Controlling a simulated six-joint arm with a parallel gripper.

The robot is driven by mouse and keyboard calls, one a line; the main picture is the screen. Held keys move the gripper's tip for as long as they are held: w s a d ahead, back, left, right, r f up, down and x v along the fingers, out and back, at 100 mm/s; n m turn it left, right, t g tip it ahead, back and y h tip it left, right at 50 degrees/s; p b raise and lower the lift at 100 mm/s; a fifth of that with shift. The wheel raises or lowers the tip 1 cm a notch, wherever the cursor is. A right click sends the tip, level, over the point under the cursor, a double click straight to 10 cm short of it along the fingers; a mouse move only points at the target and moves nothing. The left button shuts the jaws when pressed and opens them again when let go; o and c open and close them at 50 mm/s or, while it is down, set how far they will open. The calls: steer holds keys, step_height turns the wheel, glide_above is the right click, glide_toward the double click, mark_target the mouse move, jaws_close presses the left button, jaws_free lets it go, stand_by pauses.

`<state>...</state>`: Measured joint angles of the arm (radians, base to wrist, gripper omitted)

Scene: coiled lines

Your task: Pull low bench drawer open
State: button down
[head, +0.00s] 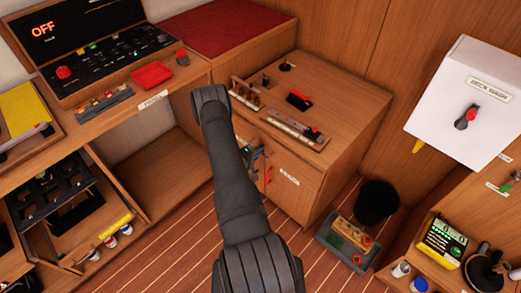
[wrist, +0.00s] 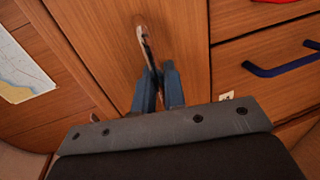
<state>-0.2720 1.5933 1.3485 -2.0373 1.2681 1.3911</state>
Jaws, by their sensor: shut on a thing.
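My gripper (wrist: 158,72) is shut on a slim metal handle (wrist: 143,36) on a wooden front panel (wrist: 185,35). Its blue fingers hold the lower end of the handle, and the upper end shows above them. I cannot tell from the wrist view whether this panel is a drawer or a door front. In the head view my gripper (head: 250,155) is at the front of the low wooden bench (head: 345,95), partly hidden by my arm. I see no clear gap around the panel.
Right of the gripped panel in the wrist view is a drawer with a blue handle (wrist: 283,68). Above it is a red handle (wrist: 280,1). A black bin (head: 377,203) and a grey crate (head: 343,245) stand on the striped floor right of my arm. Floor (head: 170,260) left of my arm is clear.

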steer(key=f+v, duration=0.3)
steer(key=v, duration=1)
steer(key=a+f+v, duration=0.1)
steer(key=f+v, duration=0.1)
steer(key=v, duration=1.2)
steer(key=shift+s+a+f, duration=0.15)
steer(key=shift+s+f, duration=0.15)
steer(key=shift+s, duration=0.15)
steer(key=c, duration=1.6)
jaws_free()
steer(key=shift+c, duration=0.2)
steer(key=v, duration=1.7)
steer(key=shift+s, duration=0.2)
steer(key=x, duration=1.7)
steer(key=shift+w, duration=0.2)
